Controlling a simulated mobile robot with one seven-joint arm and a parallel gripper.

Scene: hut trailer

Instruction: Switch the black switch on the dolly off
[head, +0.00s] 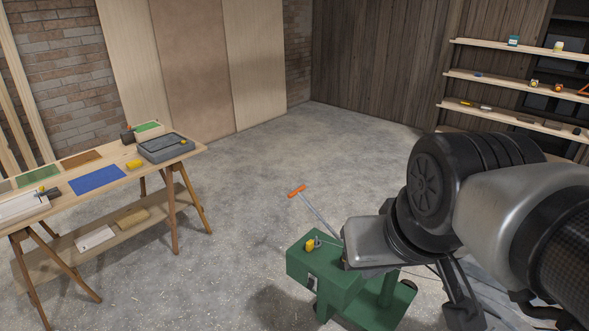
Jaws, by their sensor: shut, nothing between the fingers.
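The green dolly (319,273) stands on the floor at the lower middle of the head view, its right part covered by my arm. A small dark patch with a light edge (312,283) shows on its front face. It may be the black switch, but it is too small to tell its position. A small yellow thing (310,244) is on the dolly's top. A grey handle with an orange grip (297,191) rises behind the dolly. My arm reaches in from the right over the dolly; I cannot make out my gripper's fingertips.
A wooden trestle table (128,178) stands at the left, with a grey tray (166,147) and coloured sheets on it. Shelves (515,85) with small items hang at the right. The concrete floor (250,165) between table and dolly is clear.

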